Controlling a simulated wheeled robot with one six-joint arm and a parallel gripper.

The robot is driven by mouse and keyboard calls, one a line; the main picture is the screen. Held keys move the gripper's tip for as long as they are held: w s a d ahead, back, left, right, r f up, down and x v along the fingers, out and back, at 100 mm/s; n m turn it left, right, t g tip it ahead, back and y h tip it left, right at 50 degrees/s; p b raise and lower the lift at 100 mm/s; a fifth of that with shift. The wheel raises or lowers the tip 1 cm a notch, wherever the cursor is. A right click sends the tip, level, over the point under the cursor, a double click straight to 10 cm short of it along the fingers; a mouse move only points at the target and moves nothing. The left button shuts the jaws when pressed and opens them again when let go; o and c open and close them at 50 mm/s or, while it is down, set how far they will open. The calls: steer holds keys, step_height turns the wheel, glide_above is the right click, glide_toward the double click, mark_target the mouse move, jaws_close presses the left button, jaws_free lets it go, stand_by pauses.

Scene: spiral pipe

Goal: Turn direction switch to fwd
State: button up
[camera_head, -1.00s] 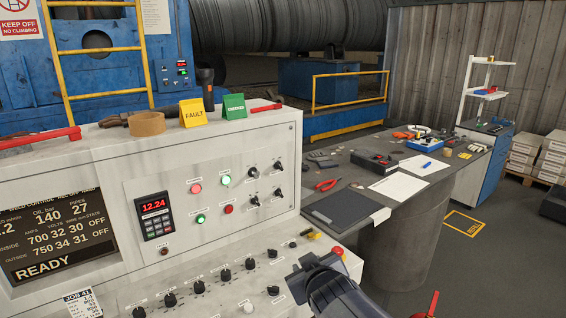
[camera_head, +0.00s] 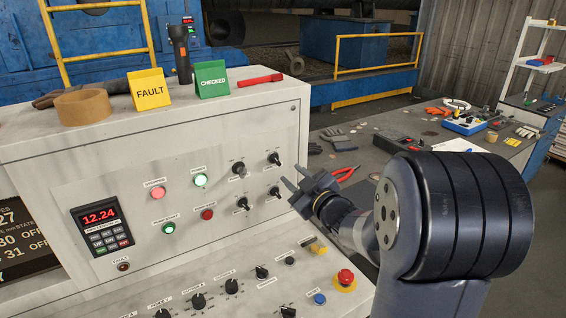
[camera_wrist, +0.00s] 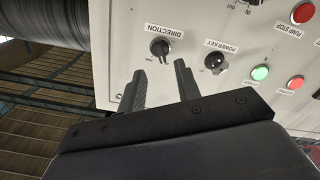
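The direction switch (camera_wrist: 160,47) is a black knob on the white panel, under a DIRECTION label in the wrist view. In the head view it appears to be the upper right black knob (camera_head: 274,158). Which way it points is too small to tell for certain. My gripper (camera_head: 293,177) is open and empty, just right of and below that knob. In the wrist view its two fingers (camera_wrist: 159,80) are spread, with the switch ahead between their line of tips. They appear short of the knob, not touching it.
The power key switch (camera_wrist: 215,62) is close beside the direction switch. Two more black knobs (camera_head: 242,204) (camera_head: 275,191) sit below. A red emergency button (camera_head: 345,277) stands on the sloped desk. A grey workbench (camera_head: 350,155) with tools is to the right.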

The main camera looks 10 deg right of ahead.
mark_target(278, 163)
steer(key=p+x, duration=0.1)
steer(key=x, duration=0.5)
steer(key=shift+w+a, duration=0.1)
steer(key=shift+w, duration=0.2)
steer(key=shift+c, duration=0.4)
jaws_close()
